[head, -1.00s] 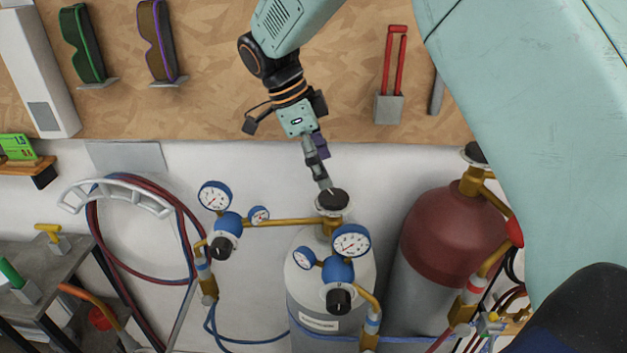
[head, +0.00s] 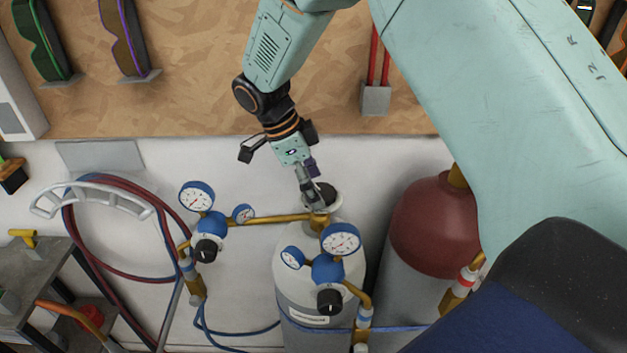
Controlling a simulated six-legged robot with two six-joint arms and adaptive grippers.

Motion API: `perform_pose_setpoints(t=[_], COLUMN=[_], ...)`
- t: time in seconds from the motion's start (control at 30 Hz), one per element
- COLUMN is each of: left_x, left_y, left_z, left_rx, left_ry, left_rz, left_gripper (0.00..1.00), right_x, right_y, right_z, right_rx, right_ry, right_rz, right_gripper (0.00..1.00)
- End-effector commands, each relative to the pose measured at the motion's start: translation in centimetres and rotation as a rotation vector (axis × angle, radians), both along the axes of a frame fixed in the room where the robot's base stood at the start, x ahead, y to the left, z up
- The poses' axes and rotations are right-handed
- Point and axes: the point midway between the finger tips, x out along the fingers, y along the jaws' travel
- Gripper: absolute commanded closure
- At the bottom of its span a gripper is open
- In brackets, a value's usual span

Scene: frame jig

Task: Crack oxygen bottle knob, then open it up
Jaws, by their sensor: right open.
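The oxygen bottle (head: 300,262) is a grey and white cylinder at the lower middle of the head view. Its black knob (head: 327,193) sits on the brass valve at the top. My right gripper (head: 314,198) reaches down from above, with its fingertips at the knob and covering part of it. The jaws are open; whether a finger touches the knob I cannot tell. Blue regulators with white gauges (head: 341,239) and black knobs stand in front of and left of the bottle. My left gripper is not in view.
A dark red cylinder (head: 432,225) stands to the right, partly hidden by my arm. Red and blue hoses hang on a white rack (head: 105,194) at the left. A metal cart (head: 38,268) is at the lower left. Goggles hang on the wooden board (head: 210,70) behind.

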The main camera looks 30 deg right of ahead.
Motion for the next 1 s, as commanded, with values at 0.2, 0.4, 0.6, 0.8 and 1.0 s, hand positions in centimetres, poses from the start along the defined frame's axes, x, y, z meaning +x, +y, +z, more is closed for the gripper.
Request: perform_pose_setpoints(t=[0.2, 0.4, 0.6, 0.8, 1.0], left_x=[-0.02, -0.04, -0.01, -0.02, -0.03], left_y=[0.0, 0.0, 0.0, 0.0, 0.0], left_z=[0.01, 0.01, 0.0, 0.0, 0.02], left_rx=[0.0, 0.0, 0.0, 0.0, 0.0], left_ry=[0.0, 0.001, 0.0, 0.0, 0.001], left_rz=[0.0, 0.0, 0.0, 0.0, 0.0], left_gripper=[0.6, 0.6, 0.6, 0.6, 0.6], right_x=[0.18, 0.27, 0.27, 0.4, 0.35], right_y=[-0.04, -0.06, -0.06, -0.06, -0.09], right_z=[-0.15, -0.18, -0.18, -0.11, -0.01], right_rx=[0.0, 0.0, -0.001, 0.0, -0.002], right_ry=[-0.001, 0.0, -0.001, -0.005, -0.003], right_rz=[0.0, 0.001, 0.002, 0.002, 0.002], right_gripper=[0.2, 0.31, 0.48, 0.65, 0.74])
